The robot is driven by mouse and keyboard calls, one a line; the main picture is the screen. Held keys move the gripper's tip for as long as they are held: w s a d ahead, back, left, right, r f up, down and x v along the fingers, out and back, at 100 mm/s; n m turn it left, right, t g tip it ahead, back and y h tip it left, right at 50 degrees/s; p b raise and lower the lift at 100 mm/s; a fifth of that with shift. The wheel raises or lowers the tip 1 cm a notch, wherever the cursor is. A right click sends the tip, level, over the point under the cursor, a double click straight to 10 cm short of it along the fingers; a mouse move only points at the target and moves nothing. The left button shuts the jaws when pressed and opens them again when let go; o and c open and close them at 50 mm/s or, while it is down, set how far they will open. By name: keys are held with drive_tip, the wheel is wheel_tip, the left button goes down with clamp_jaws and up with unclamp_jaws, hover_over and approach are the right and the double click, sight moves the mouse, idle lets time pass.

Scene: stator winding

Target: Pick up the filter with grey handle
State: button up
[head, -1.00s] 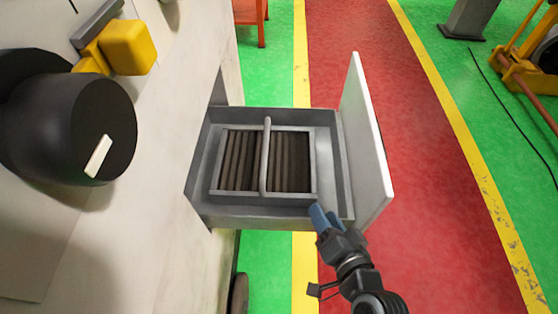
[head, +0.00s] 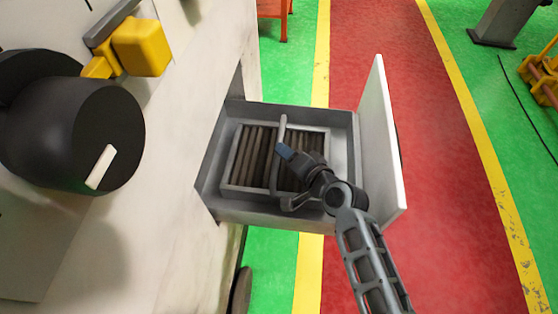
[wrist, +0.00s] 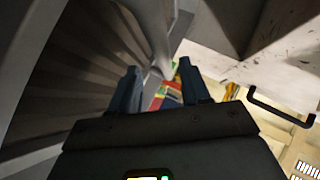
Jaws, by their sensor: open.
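The filter (head: 251,155) is a grey frame with brown slats, lying in the open drawer in the head view. Its grey handle (head: 283,124) arches over the middle; part of it is hidden by my gripper. My gripper (head: 285,152) is over the filter, with its blue fingertips at the handle. In the wrist view, the two blue fingers of my gripper (wrist: 160,72) are apart. The filter's slats (wrist: 75,65) fill the left side there. A grey bar shows near and between the fingertips; I cannot tell whether they touch it.
The grey drawer (head: 208,185) has an upright white front panel (head: 382,140) at the right, close to my arm. A white machine wall (head: 175,190) with a black cylinder (head: 85,135) and a yellow block (head: 140,47) stands at left. Red and green floor lies beyond.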

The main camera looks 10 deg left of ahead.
drive_tip(key=shift+a+x, duration=0.2)
drive_tip(key=shift+x, duration=2.05)
drive_tip(key=shift+s+r, duration=0.1)
drive_tip(key=shift+r, duration=0.05)
clamp_jaws()
drive_tip(key=shift+r, duration=0.2)
